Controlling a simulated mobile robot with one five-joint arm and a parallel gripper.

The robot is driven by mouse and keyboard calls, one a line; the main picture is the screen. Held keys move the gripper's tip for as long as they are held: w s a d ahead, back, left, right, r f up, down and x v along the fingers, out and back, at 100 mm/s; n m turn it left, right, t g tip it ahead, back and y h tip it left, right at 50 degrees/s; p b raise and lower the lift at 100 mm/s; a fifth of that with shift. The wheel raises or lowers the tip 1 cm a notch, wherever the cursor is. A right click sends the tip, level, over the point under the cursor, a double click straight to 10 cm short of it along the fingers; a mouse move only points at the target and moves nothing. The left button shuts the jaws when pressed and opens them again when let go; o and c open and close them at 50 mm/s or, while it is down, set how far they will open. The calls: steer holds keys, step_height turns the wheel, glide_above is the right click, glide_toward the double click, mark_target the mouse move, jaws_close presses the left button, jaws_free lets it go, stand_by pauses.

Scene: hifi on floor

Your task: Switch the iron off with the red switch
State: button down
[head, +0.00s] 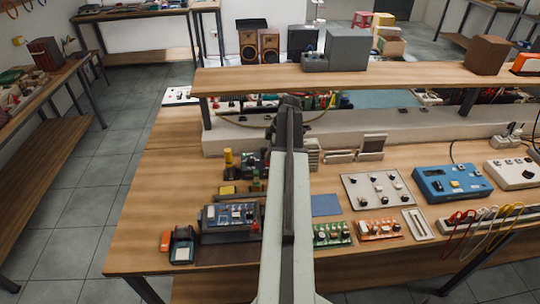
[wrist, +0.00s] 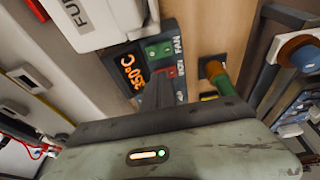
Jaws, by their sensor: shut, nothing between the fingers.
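In the wrist view a dark station panel (wrist: 119,62) has an orange display (wrist: 130,70) reading 350°C. Beside the display are a green switch (wrist: 158,50) and a red switch (wrist: 172,72), with partly legible white labels. My gripper (wrist: 159,80) is shut and empty, with its fingertips close to the red switch and partly overlapping the panel. I cannot tell whether they touch the switch. In the head view my gripper (head: 291,101) reaches over the bench to the foot of the raised shelf. My arm hides much of that area there.
A white box (wrist: 100,22) with letters starting "FU" adjoins the panel. A green and brass upright piece (wrist: 218,77) stands just right of the fingers. In the head view, a blue instrument (head: 449,184) and circuit boards lie to the right. The raised shelf (head: 400,78) overhangs the back.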

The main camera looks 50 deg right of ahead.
steer(key=shift+w+d+f+b, duration=0.1)
steer(key=shift+d+f+b, duration=0.1)
steer(key=shift+f+b, duration=0.4)
steer(key=shift+r, duration=0.3)
steer(key=shift+f, duration=0.1)
steer(key=shift+a, duration=0.1)
steer(key=shift+s+a+f, duration=0.1)
steer(key=shift+s+a, duration=0.45)
steer(key=shift+a, duration=0.05)
steer(key=shift+w+d+r+p, duration=0.1)
steer(key=shift+w+r+p, duration=0.05)
steer(key=shift+r+p, duration=0.45)
steer(key=r+p, duration=0.5)
steer(key=shift+w+d, duration=0.3)
steer(key=d+p+v, duration=0.1)
steer(key=p+v, duration=0.7)
steer(key=shift+w+d+r, duration=0.2)
steer(key=shift+d, duration=0.15)
